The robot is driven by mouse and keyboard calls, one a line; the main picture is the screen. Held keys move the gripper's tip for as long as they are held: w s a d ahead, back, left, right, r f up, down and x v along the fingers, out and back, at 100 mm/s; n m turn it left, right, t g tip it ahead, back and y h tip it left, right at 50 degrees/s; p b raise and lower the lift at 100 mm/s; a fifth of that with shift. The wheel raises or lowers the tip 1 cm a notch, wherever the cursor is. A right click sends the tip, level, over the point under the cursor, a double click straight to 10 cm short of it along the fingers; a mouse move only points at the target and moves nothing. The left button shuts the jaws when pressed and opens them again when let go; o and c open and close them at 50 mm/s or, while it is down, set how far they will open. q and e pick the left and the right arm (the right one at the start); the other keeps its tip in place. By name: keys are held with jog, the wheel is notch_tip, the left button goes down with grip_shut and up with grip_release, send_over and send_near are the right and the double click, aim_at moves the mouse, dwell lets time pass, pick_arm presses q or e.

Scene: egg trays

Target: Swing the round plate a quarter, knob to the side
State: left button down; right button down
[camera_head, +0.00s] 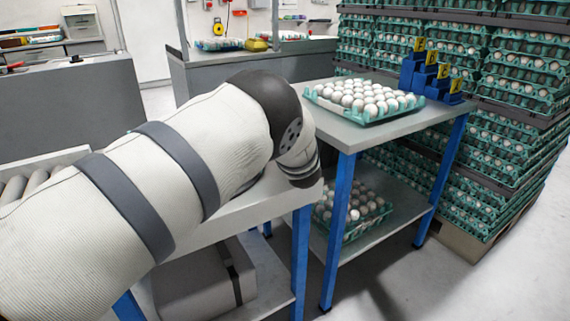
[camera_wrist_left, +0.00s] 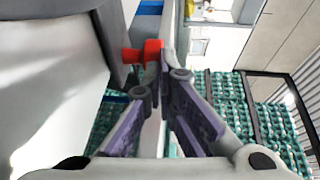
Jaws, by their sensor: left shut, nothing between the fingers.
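A red knob (camera_wrist_left: 146,51) shows in the left wrist view, just beyond my left fingertips and slightly left of them. It sits against a grey edge. I cannot make out the round plate's outline or which way it is turned. My left gripper (camera_wrist_left: 166,84) is shut and empty, its purple-padded fingers pointing toward the knob. I cannot tell whether a fingertip touches it. In the head view my left arm hides the gripper, the knob and whatever is around them. My right gripper is in neither view.
In the head view, a blue-legged table (camera_head: 395,128) holds an egg tray (camera_head: 372,118) and blue stands with yellow tags (camera_head: 432,74). Another egg tray (camera_head: 347,236) is on its lower shelf. Tall egg-tray stacks (camera_head: 515,90) stand at right. The lower-right floor (camera_head: 455,290) is clear.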

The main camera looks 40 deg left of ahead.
pick_arm(q)
jog(key=shift+b+x, duration=0.3)
jog(key=shift+x, duration=0.55)
jog(key=shift+w+a+b, duration=0.45)
jog(key=shift+a, duration=0.35)
jog(key=shift+a+r, duration=0.1)
jog(key=shift+r, duration=0.15)
jog(key=shift+r, duration=0.1)
